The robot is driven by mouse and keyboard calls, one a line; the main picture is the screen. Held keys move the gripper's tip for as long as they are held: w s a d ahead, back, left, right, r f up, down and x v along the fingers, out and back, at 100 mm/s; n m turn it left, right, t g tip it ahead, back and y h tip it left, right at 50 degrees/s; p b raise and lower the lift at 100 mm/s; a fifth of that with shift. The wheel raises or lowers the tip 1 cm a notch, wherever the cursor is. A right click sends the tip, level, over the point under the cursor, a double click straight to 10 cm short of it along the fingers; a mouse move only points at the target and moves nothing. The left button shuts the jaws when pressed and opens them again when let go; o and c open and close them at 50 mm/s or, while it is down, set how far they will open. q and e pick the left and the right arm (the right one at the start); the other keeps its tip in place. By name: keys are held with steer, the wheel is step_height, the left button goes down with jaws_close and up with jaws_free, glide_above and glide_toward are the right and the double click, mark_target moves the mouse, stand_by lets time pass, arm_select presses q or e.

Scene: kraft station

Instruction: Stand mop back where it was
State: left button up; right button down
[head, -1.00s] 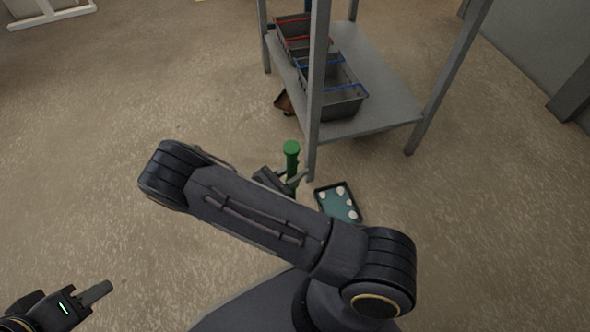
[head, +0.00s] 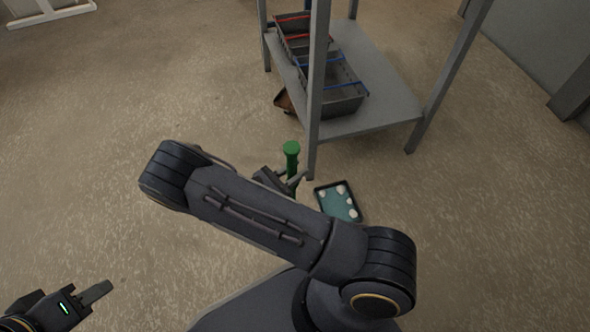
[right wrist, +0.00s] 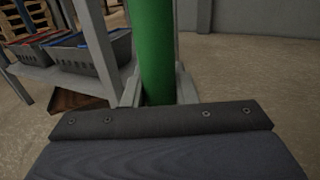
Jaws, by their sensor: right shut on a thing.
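The mop shows as an upright green handle (head: 291,158) beside the near leg of the shelf in the head view. Its lower end is hidden behind my right arm. My right gripper (head: 287,182) is shut around the green handle. In the right wrist view the handle (right wrist: 157,50) stands vertical between the grey fingers of the right gripper (right wrist: 158,92). My left gripper (head: 97,292) is at the lower left of the head view, away from the mop; only one finger shows clearly.
A grey metal shelf (head: 385,95) holds dark bins with red and blue rims (head: 335,90). A small tray (head: 337,203) with several white round things lies on the floor near its leg. A brown object (head: 284,103) lies beside the shelf.

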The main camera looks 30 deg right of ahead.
steer(key=c, duration=1.1)
jaws_free()
steer(key=shift+s+a+p, duration=0.2)
steer(key=shift+a+p, duration=0.1)
steer(key=shift+a, duration=1)
steer(key=shift+s+a+p, duration=0.25)
steer(key=shift+a+p, duration=0.05)
steer(key=shift+a, duration=0.95)
steer(key=shift+s+a+p, duration=0.2)
steer(key=shift+a+p, duration=0.1)
steer(key=shift+a, duration=1)
